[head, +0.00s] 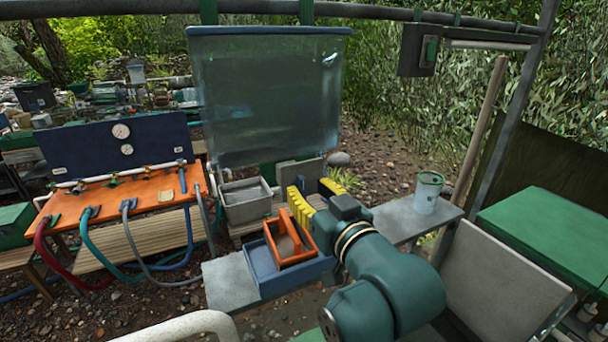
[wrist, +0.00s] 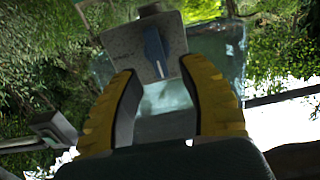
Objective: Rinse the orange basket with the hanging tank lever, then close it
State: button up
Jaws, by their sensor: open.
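The hanging tank (head: 265,100) is a clear, bluish container with a dark top bar, hung from the overhead pipe. The orange basket (head: 283,253) with a raised handle sits in a blue tray (head: 256,272) below and in front of the tank. My gripper (head: 314,196) has yellow fingers, spread apart, right of and beyond the basket. In the wrist view my gripper (wrist: 165,85) is open and empty. A blue lever (wrist: 155,53) on a grey plate (wrist: 122,45) shows ahead, between and beyond the fingertips.
A grey bin (head: 246,208) stands left of the basket. A metal can (head: 428,192) stands on the grey shelf at right. An orange hose table (head: 120,195) is at left, a green-topped box (head: 550,245) at right. A dark switch box (head: 418,50) hangs upper right.

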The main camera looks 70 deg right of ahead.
aim_at(301, 188)
jog(key=shift+x, duration=1.25)
grip_shut()
